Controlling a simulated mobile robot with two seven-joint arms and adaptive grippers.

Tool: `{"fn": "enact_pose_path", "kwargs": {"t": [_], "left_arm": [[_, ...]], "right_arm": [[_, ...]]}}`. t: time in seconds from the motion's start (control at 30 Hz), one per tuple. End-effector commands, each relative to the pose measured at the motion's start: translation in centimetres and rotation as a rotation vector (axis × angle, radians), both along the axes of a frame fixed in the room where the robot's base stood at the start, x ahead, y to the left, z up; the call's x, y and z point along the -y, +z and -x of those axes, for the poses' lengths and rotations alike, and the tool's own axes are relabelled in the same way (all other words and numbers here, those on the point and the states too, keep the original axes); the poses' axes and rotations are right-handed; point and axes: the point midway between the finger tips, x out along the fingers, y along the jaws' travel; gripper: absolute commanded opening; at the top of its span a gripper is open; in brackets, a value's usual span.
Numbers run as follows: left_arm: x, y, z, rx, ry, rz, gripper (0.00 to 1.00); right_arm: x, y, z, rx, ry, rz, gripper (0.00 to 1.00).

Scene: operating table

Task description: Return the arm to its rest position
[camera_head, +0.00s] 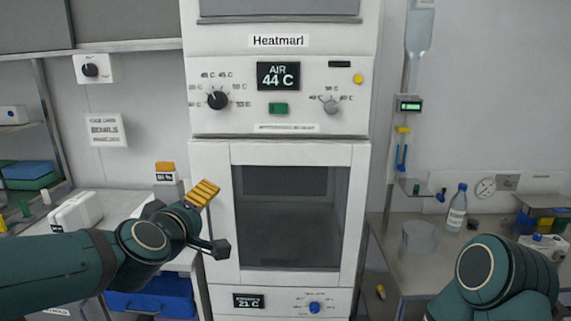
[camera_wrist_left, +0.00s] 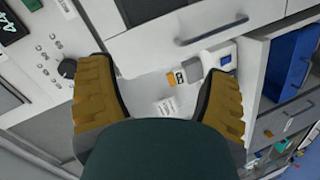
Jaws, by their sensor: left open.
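My left arm comes in from the left in the head view. Its left gripper (camera_head: 212,221) is open, its yellow ribbed finger pad raised in front of the left edge of the white warming cabinet (camera_head: 215,150). In the left wrist view the left gripper (camera_wrist_left: 160,88) shows two yellow-padded fingers spread wide with nothing held between them. Part of my right arm (camera_head: 505,280) shows at the lower right of the head view; its gripper is out of the picture.
The cabinet's glass door (camera_head: 290,215) is shut. A control knob (camera_head: 217,99) sits above it. A side counter with blue bins (camera_head: 150,297) stands at left. The right-hand bench holds a clear tub (camera_head: 419,237) and a bottle (camera_head: 457,208).

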Motion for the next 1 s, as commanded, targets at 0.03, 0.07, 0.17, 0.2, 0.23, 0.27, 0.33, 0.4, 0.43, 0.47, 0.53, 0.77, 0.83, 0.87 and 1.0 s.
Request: {"fn": "enact_pose_path", "kwargs": {"t": [0.03, 0.07, 0.17, 0.2, 0.23, 0.27, 0.33, 0.4, 0.43, 0.47, 0.53, 0.77, 0.83, 0.87, 1.0], "left_arm": [[0.3, -3.6, -0.7, -0.065, -0.024, -0.037, 0.78], [0.6, -5.7, -1.0, -0.099, -0.042, -0.062, 0.78], [1.2, -12.6, -1.2, -0.216, -0.108, -0.145, 0.78], [1.5, -15.4, -1.1, -0.262, -0.138, -0.178, 0.78], [1.7, -17.4, -0.8, -0.297, -0.161, -0.199, 0.78], [2.0, -19.5, -0.5, -0.332, -0.187, -0.221, 0.78], [2.5, -24.2, 0.6, -0.411, -0.251, -0.271, 0.78], [3.1, -28.7, 2.2, -0.489, -0.321, -0.314, 0.78], [3.3, -30.6, 3.1, -0.522, -0.353, -0.331, 0.78], [3.6, -32.5, 4.0, -0.556, -0.387, -0.347, 0.78], [4.2, -36.6, 6.5, -0.629, -0.470, -0.381, 0.78], [5.8, -45.9, 15.0, -0.811, -0.721, -0.441, 0.78], [6.1, -47.2, 16.9, -0.841, -0.771, -0.445, 0.78], [6.1, -47.6, 17.4, -0.850, -0.788, -0.447, 0.78], [6.3, -48.6, 18.8, -0.871, -0.827, -0.451, 0.78]], "right_arm": [[0.0, 0.0, 0.1, -0.001, 0.000, 0.000, 0.00], [0.0, 0.0, 0.1, -0.001, 0.000, 0.000, 0.00], [0.0, 0.0, 0.1, -0.001, 0.000, 0.000, 0.00], [0.0, 0.0, 0.1, -0.001, 0.000, 0.000, 0.00], [0.0, 0.0, 0.0, -0.001, 0.000, 0.000, 0.00], [0.0, 0.0, 0.0, -0.001, 0.000, 0.000, 0.00], [0.0, 0.0, 0.0, -0.001, 0.000, 0.000, 0.00], [0.0, 0.0, 0.0, -0.001, 0.000, 0.000, 0.00], [0.0, 0.0, 0.1, -0.001, 0.000, 0.000, 0.00], [0.0, 0.0, 0.1, -0.001, 0.000, 0.000, 0.00], [0.0, 0.0, 0.1, -0.001, 0.000, 0.000, 0.00], [0.0, 0.0, 0.0, -0.001, 0.000, 0.000, 0.00], [0.0, 0.0, 0.0, -0.001, 0.000, 0.000, 0.00], [0.0, 0.0, 0.0, -0.001, 0.000, 0.000, 0.00], [0.0, 0.0, 0.1, -0.001, 0.000, 0.000, 0.00]]}}
